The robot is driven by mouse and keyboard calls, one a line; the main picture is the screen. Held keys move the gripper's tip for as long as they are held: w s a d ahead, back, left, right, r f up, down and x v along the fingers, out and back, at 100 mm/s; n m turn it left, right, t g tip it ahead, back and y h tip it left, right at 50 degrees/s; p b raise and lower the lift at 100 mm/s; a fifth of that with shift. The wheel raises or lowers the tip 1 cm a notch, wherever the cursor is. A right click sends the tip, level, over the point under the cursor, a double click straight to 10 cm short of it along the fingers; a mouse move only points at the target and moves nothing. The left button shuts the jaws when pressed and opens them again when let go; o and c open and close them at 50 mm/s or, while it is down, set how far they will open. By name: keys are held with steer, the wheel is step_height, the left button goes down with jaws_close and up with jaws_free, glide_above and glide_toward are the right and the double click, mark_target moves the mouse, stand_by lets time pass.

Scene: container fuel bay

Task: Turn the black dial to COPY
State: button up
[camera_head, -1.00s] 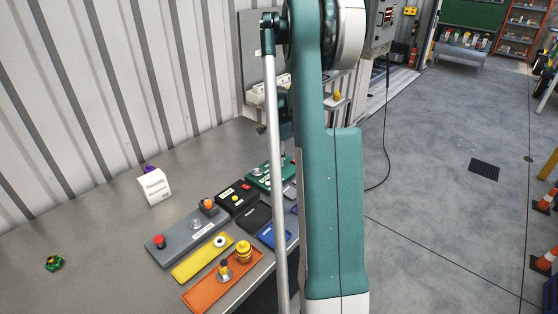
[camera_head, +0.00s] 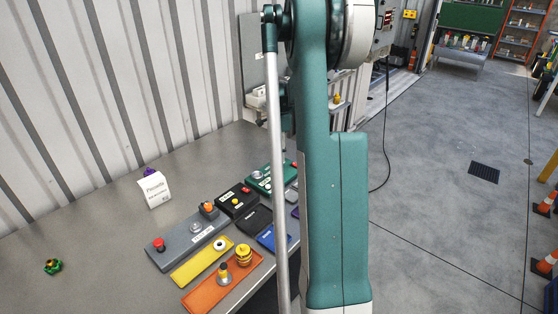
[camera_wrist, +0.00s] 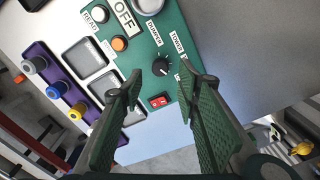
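The black dial (camera_wrist: 161,66) sits on a green panel (camera_wrist: 176,28) in the wrist view. It is a small round knob with a pale mark whose exact direction is hard to read. Small white labels surround it, but I cannot make out COPY. My gripper (camera_wrist: 160,82) is open and empty, with one green ridged finger on each side below the dial, apart from it. In the head view the green panel (camera_head: 258,184) shows partly beside my arm, which hides the gripper and the dial.
On the green panel are a red rocker switch (camera_wrist: 158,101), an orange button (camera_wrist: 119,44) and a grey knob (camera_wrist: 149,4). A purple strip with coloured knobs (camera_wrist: 52,60) lies at left. Other panels, including a grey one (camera_head: 178,251), crowd the table; its left part is mostly clear.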

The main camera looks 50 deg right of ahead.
mark_target(278, 165)
step_height(278, 165, up, 7)
stand_by(0.3)
stand_by(0.4)
stand_by(0.3)
steer(key=s+a+r+n+t, duration=0.1)
steer(key=a+r+n, duration=0.3)
steer(key=a, duration=0.7)
steer(key=s+a+r+n+t+h, duration=0.1)
steer(key=a+r+n, duration=0.2)
steer(key=a, duration=0.8)
steer(key=s+a+r+n+t, duration=0.1)
steer(key=a+r+n, duration=0.3)
steer(key=a, duration=0.6)
steer(key=s+a+f+n+t, duration=0.2)
steer(key=s+a+n, duration=0.4)
steer(key=s+a, duration=0.3)
steer(key=s+a+f+n+t+y, duration=0.1)
steer(key=s+a+n, duration=0.6)
steer(key=a, duration=0.9)
steer(key=shift+s+a+f+t, duration=0.25)
steer(key=shift+s+f+t, duration=0.35)
steer(key=shift+s+f, duration=0.45)
